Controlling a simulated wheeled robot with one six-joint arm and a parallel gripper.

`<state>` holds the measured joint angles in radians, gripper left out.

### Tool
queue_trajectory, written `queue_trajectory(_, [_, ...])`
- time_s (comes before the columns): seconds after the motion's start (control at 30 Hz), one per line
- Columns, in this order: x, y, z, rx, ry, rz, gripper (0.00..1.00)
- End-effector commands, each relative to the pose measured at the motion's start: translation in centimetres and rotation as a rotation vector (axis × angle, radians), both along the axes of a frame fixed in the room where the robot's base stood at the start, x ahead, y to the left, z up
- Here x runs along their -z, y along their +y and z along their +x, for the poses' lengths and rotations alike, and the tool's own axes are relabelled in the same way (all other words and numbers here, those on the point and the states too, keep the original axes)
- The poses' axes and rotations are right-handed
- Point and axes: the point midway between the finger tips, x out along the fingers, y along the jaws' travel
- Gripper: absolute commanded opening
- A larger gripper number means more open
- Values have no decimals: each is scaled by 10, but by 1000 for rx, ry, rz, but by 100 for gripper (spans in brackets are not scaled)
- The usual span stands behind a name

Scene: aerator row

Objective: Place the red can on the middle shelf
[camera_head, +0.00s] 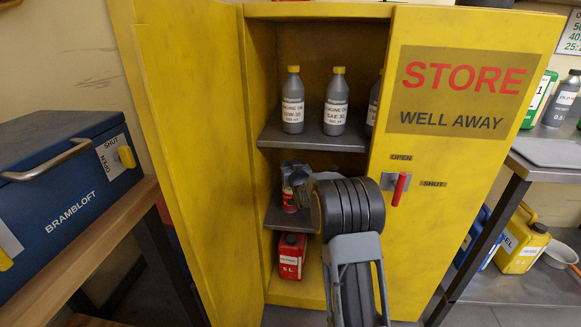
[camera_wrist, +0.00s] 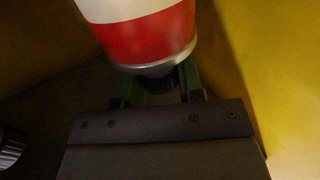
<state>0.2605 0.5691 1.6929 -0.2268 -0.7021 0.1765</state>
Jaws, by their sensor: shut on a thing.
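The red can (camera_head: 289,199) shows as a small red and white shape at the middle shelf (camera_head: 279,218) inside the yellow cabinet. In the wrist view the can (camera_wrist: 150,37) is large, with white and red bands and a silvery rim. My gripper (camera_head: 293,177) reaches into the cabinet and is shut on the can. Its green fingers (camera_wrist: 158,85) show at the can's rim end. The can's lower end looks level with the shelf surface, but I cannot tell if it touches. My arm hides the shelf's right part.
Grey oil bottles (camera_head: 293,100) stand on the upper shelf (camera_head: 310,137), above my gripper. A red canister (camera_head: 291,256) stands at the cabinet bottom. The left door (camera_head: 190,130) is open; the right door (camera_head: 450,200) borders my arm. A blue box (camera_head: 62,180) stands on the left bench.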

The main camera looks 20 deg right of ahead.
Motion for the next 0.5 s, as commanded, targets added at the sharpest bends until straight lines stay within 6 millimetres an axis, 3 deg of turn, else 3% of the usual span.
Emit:
queue_trajectory(0.1, [4,0,0,0,-1,0,0])
queue_trajectory(0.13, [3,0,0,0,0,0,37])
queue_trajectory(0.37, [2,0,0,0,0,0,59])
queue_trajectory(0.5, [2,0,0,0,0,0,61])
